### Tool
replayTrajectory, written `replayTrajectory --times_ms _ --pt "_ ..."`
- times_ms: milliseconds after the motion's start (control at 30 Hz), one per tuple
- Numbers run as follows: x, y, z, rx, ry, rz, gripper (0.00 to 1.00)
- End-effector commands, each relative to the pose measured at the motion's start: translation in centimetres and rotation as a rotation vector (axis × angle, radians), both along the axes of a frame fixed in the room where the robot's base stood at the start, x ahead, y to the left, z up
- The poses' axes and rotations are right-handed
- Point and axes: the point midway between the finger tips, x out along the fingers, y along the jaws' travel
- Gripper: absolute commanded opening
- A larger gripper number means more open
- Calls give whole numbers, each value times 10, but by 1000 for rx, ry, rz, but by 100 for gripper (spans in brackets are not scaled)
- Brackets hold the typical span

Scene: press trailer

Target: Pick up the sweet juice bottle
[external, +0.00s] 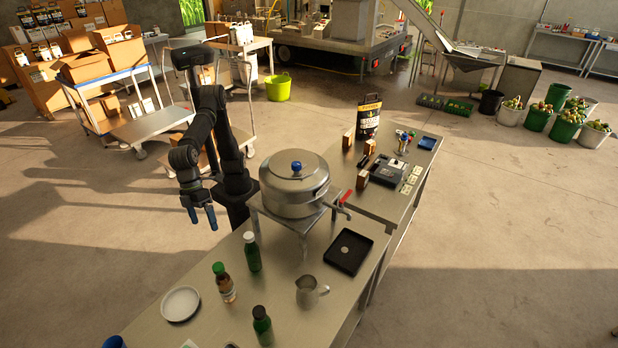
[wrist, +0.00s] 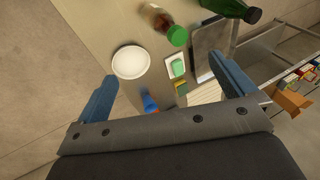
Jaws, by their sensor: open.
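Several bottles stand upright on the metal table: a brownish bottle with a green cap and pale label (external: 225,288), a green bottle (external: 252,254) behind it and a dark green bottle (external: 262,328) nearer the front. I cannot read which is the sweet juice. The wrist view shows the brownish bottle (wrist: 163,23) at the top middle and a dark green bottle (wrist: 236,9) at the top right. My gripper (external: 202,216) hangs left of the table, apart from all bottles. Its fingers (wrist: 165,84) are open and empty.
A white plate (external: 181,304) lies left of the bottles. A large pot (external: 295,187) on a stand, a metal jug (external: 309,293) and a black tray (external: 349,252) stand to the right. Bare tabletop (external: 222,330) shows between the plate and bottles.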

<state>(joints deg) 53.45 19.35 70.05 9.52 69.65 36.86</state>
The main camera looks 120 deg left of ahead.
Motion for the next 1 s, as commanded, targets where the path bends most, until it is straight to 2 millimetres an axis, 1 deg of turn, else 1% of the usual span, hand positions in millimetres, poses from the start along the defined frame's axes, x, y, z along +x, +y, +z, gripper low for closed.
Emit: replayTrajectory --times_ms 467,500,567,600,700,933,1000 --pt "0 0 0 0 0 0 100" --pt "0 0 0 0 0 0 98" --pt "0 0 0 0 0 0 86" --pt "0 0 0 0 0 0 78" --pt "0 0 0 0 0 0 62" --pt "0 0 0 0 1 1 62" --pt "5 0 -1 -4 17 5 62"
